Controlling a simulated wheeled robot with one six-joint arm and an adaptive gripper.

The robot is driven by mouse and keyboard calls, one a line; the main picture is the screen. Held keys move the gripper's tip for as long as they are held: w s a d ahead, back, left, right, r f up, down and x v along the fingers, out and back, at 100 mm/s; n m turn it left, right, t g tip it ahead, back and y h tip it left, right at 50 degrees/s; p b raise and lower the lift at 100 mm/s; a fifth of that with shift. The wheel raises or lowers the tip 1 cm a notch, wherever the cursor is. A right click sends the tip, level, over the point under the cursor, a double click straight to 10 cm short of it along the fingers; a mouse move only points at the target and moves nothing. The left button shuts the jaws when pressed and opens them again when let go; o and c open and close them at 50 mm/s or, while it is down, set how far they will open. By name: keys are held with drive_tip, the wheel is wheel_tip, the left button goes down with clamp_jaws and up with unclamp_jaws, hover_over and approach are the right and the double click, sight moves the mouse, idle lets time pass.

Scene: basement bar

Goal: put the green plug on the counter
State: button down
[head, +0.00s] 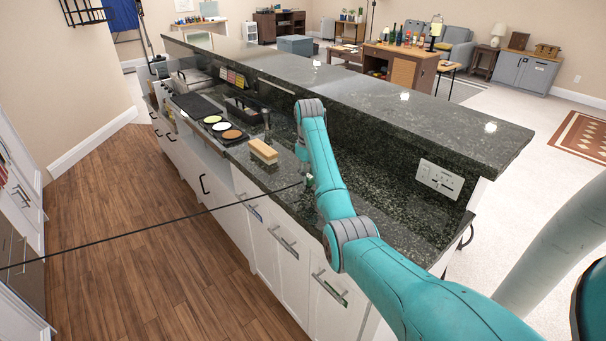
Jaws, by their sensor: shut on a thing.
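The green plug (309,181) is a small green piece at the end of a thin dark cord (150,227). My gripper (306,174) is shut on the plug, small and partly hidden beside my teal arm. The plug appears over the lower dark granite counter (285,184), near its front edge. I cannot tell whether it touches the surface. The cord runs straight from the plug out over the wooden floor to the left edge of the head view.
A wooden-backed brush or block (263,151), a tray of round dishes (222,128) and a black rack (195,106) stand farther along the counter. A raised granite ledge (400,98) borders it. A wall outlet plate (440,180) is at the right. Bare counter lies around my arm.

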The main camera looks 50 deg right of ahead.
drive_tip(key=shift+f, duration=0.2)
drive_tip(key=c, duration=0.9)
unclamp_jaws()
drive_tip(key=shift+o, duration=0.2)
